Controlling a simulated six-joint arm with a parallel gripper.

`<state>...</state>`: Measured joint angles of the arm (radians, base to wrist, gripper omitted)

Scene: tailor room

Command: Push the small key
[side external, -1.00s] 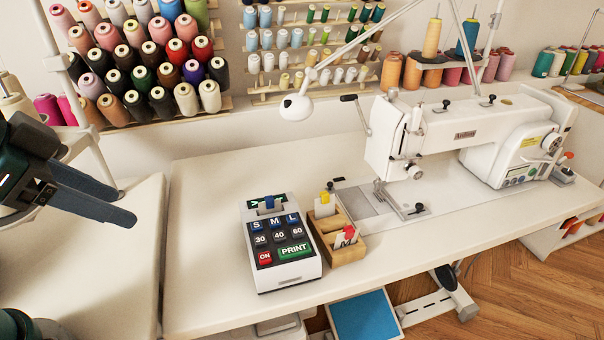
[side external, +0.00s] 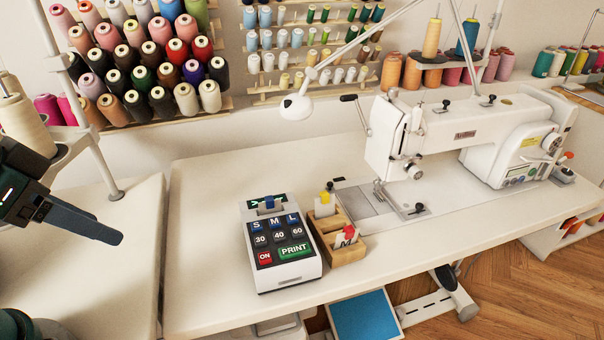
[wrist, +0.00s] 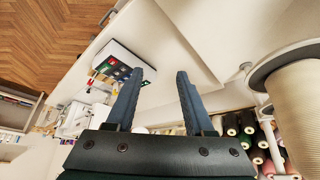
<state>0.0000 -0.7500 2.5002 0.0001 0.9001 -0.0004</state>
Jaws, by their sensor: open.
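The small key, a blue key marked S (side external: 257,226), is at the left of the top key row on a white label printer (side external: 285,278). Keys M and L sit beside it, number keys below, then a red ON key and a green PRINT key. My gripper (side external: 116,239) is at the left edge of the side view, left of the printer and apart from it. In the wrist view my gripper (wrist: 162,73) is open with nothing between its fingers. The printer (wrist: 118,54) shows beyond the left finger, which hides part of it; the S key cannot be told apart there.
A wooden tray (side external: 346,254) with cards stands right of the printer. A sewing machine (side external: 465,135) is further right. A lamp (side external: 296,107) hangs behind. A thread cone (side external: 27,126) is close to my arm. The table left of the printer (side external: 200,230) is clear.

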